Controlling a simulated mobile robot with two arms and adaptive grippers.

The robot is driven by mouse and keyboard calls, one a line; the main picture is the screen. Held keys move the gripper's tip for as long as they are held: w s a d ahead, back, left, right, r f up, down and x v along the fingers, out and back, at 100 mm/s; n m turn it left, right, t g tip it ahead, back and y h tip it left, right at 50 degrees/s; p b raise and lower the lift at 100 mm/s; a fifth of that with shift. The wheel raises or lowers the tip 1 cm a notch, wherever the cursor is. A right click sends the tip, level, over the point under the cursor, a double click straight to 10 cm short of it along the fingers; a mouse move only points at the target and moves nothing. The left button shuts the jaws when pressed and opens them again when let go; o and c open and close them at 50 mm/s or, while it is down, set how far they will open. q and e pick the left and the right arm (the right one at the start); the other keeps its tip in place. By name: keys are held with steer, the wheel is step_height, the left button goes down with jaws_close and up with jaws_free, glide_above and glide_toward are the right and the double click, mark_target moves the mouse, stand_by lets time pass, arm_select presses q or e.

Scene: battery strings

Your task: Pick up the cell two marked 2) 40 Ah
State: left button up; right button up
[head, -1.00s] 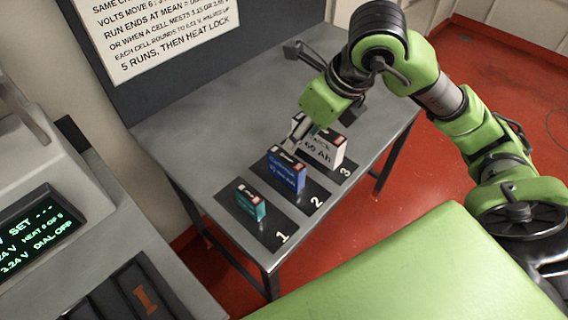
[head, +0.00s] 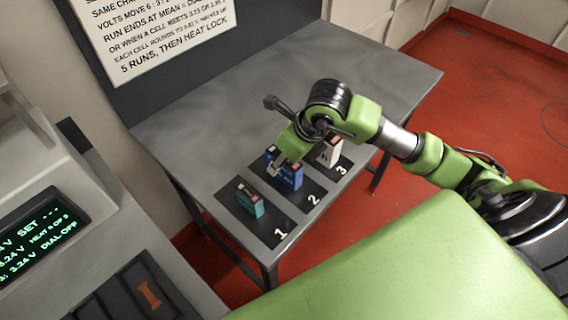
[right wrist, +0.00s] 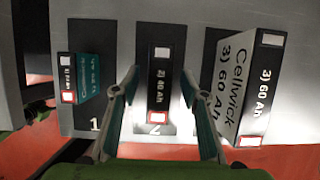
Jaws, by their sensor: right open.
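Cell two is a blue block (head: 291,178) standing upright on the dark mat marked 2 (head: 312,193). The right wrist view shows its dark top (right wrist: 160,85) from above, with the label "2) 40 Ah" and a white and a red terminal patch. My right gripper (head: 274,170) is over this cell in the head view and covers part of it. In the right wrist view, the open fingers (right wrist: 159,84) show on either side of the cell, with gaps between. How far the tips are above the cell is hard to tell. My left gripper is not in view.
A smaller teal cell (head: 250,201) stands on mat 1, also in the wrist view (right wrist: 82,78). A larger white cell (head: 331,152) marked "3) 60 Ah" stands on mat 3, close to the right finger in the wrist view (right wrist: 249,85). The grey table (head: 200,130) is clear behind.

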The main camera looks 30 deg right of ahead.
steer(key=shift+f+b, duration=0.3)
steer(key=shift+b, duration=0.2)
stand_by(0.5)
steer(key=shift+r, duration=0.1)
jaws_close()
